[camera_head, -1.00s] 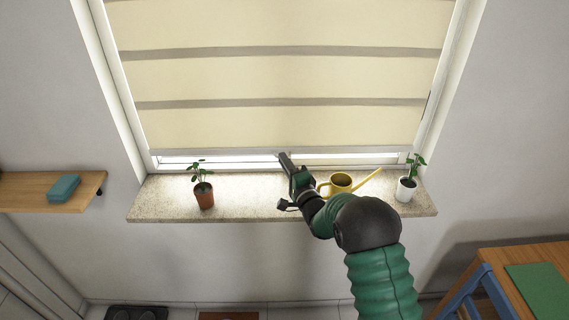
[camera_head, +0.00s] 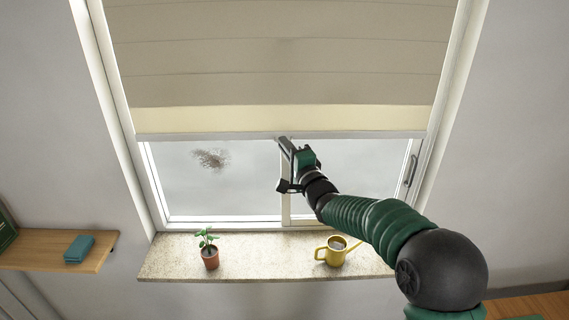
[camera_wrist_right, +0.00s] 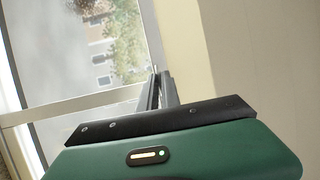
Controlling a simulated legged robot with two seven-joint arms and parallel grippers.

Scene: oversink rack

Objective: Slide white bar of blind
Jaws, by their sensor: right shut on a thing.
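The blind (camera_head: 280,70) hangs in front of the window, with beige upper folds and a cream lower strip. Its white bottom bar (camera_head: 210,136) runs level across the window, with bare glass below it. My right gripper (camera_head: 284,142) is shut on the white bar near its middle. In the right wrist view the gripper fingers (camera_wrist_right: 162,88) meet at the blind's edge (camera_wrist_right: 185,50), and the green gripper body covers the lower part. My left gripper is not in view.
A potted plant (camera_head: 209,255) and a yellow watering can (camera_head: 333,252) stand on the sill (camera_head: 270,267) below. A wooden shelf (camera_head: 40,248) with a teal box (camera_head: 79,249) is at the left.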

